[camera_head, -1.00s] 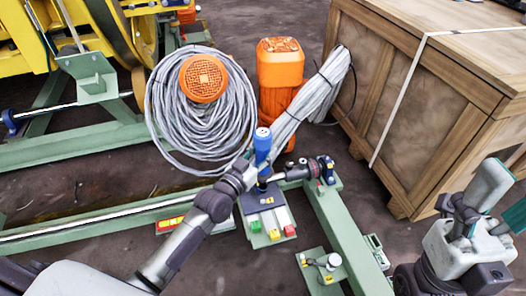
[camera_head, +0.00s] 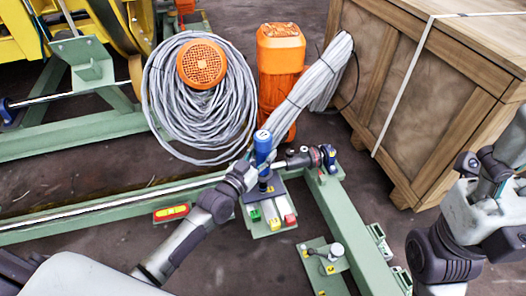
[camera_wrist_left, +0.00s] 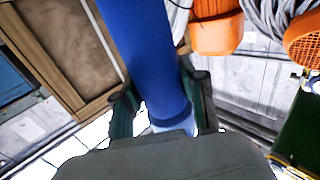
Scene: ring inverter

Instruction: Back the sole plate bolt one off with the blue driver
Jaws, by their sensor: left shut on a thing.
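The blue driver (camera_head: 263,148) stands upright at the near side of the cable coil. My left gripper (camera_head: 250,172) is shut around it; the left wrist view also shows the blue shaft (camera_wrist_left: 148,60) between the two fingers (camera_wrist_left: 165,108). The driver's lower end is over a dark block on a small green plate (camera_head: 262,228) with green, white and red pieces. I cannot tell which part is sole plate bolt one. My right arm is at the right edge; its fingers do not show.
A green beam frame (camera_head: 340,215) runs beside the plates, with a dark cylindrical fitting (camera_head: 305,157) on it. Behind stand a grey cable coil (camera_head: 205,130) and an orange motor (camera_head: 280,60). A wooden crate (camera_head: 440,110) fills the right. A red-yellow level (camera_head: 171,212) lies left.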

